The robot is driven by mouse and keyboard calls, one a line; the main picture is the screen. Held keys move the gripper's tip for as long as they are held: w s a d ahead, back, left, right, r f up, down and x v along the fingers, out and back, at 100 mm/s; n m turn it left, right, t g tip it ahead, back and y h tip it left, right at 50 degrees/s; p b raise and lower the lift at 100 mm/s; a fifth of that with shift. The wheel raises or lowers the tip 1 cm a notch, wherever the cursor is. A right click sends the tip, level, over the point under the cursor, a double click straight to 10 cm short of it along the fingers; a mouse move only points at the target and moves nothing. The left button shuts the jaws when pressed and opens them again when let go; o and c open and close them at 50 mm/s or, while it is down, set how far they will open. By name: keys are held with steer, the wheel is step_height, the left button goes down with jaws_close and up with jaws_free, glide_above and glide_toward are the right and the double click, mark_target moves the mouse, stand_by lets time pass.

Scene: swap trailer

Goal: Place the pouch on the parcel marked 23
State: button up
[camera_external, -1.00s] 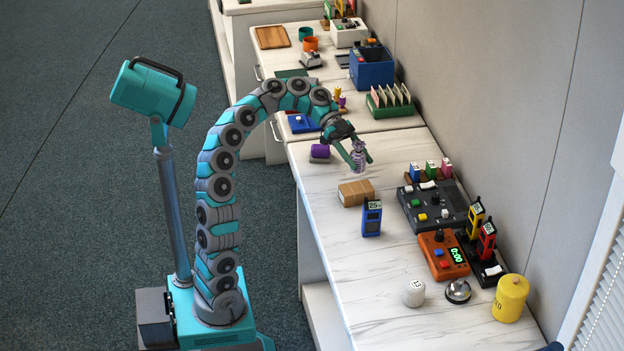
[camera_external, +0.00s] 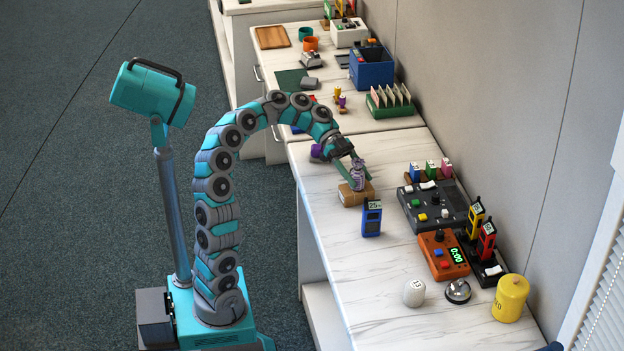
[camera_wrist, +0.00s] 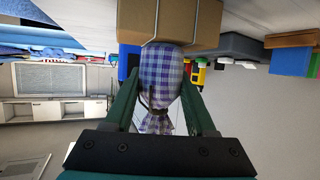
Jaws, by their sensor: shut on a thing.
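The pouch (camera_external: 357,176) is a small purple checked cloth bag with a tied neck. My gripper (camera_external: 357,182) is shut on it, one finger on each side. In the wrist view the checked pouch (camera_wrist: 160,80) sits between the two green fingers (camera_wrist: 160,95). The parcel (camera_external: 350,199) is a brown box on the white counter, directly below the pouch. In the wrist view the parcel (camera_wrist: 195,22), bound with string, meets the pouch's bottom end. The pouch is at the parcel's top; I cannot tell whether its weight rests there. No number on the parcel is readable.
A blue device marked 25 (camera_external: 371,219) stands just in front of the parcel. A dark control panel (camera_external: 432,205), an orange timer box (camera_external: 443,256) and a yellow canister (camera_external: 510,298) are to the right. A purple object (camera_external: 317,152) lies behind. The counter's front left is clear.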

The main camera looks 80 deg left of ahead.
steer(key=o, duration=1.4)
steer(key=shift+c, duration=0.2)
steer(key=shift+r+p, duration=0.25)
steer(key=shift+p, duration=0.15)
steer(key=p+v, duration=0.1)
steer(key=v, duration=1.1)
steer(key=shift+f, duration=0.15)
